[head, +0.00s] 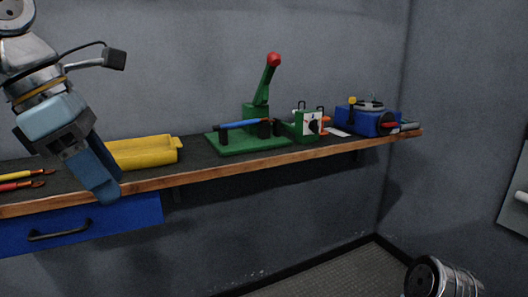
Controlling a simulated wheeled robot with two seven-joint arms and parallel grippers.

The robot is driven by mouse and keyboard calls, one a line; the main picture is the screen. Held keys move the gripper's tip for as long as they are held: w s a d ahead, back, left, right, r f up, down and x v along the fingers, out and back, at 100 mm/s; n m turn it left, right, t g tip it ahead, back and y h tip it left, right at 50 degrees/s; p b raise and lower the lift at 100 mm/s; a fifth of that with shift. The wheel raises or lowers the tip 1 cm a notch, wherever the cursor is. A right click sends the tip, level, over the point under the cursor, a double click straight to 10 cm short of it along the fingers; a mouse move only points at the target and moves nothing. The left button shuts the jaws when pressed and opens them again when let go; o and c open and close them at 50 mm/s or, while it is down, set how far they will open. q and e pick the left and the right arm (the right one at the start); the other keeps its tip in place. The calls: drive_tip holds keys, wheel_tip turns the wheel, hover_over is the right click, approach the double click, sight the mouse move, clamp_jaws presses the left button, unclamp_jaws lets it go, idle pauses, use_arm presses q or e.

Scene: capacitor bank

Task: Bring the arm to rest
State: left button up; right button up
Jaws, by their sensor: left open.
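My left gripper (95,170) hangs from the arm at the upper left. Its blue fingers point down and to the right, in front of the shelf's front edge and the left part of the yellow case. Nothing shows between the fingers, and it is open. My right gripper is not in view. A metal cylindrical part (442,278) shows at the bottom right corner; I cannot tell whether it is part of my other arm.
A wooden-edged shelf (300,157) runs along the wall. It bears a yellow case (145,152), a green lever device (250,138), a green box with a dial (306,124), a blue device (366,121) and red and yellow tools (22,180). A blue drawer (120,217) hangs below.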

use_arm(q)
drive_tip(key=w+d+f+m, duration=0.2)
drive_tip(key=w+d+f, duration=0.1)
drive_tip(key=w+f, duration=0.45)
drive_tip(key=w+d+f+m, duration=0.3)
drive_tip(key=w+f, duration=0.4)
drive_tip(key=f, duration=0.1)
drive_tip(key=w+d+f+m+g, duration=0.1)
drive_tip(key=w+d+f+m, duration=0.15)
drive_tip(key=f, duration=0.95)
drive_tip(key=w+d+f+m, duration=0.1)
drive_tip(key=w+f+m, duration=0.2)
drive_tip(key=f, duration=0.9)
drive_tip(key=s+f+m, duration=0.2)
drive_tip(key=s+f, duration=0.1)
drive_tip(key=f, duration=0.6)
drive_tip(key=s+f+m, duration=0.3)
drive_tip(key=f, duration=0.6)
drive_tip(key=s+f+m, duration=0.6)
drive_tip(key=s+f, duration=0.7)
drive_tip(key=s, duration=0.4)
drive_tip(key=shift+s+d, duration=0.25)
drive_tip(key=shift+s, duration=0.1)
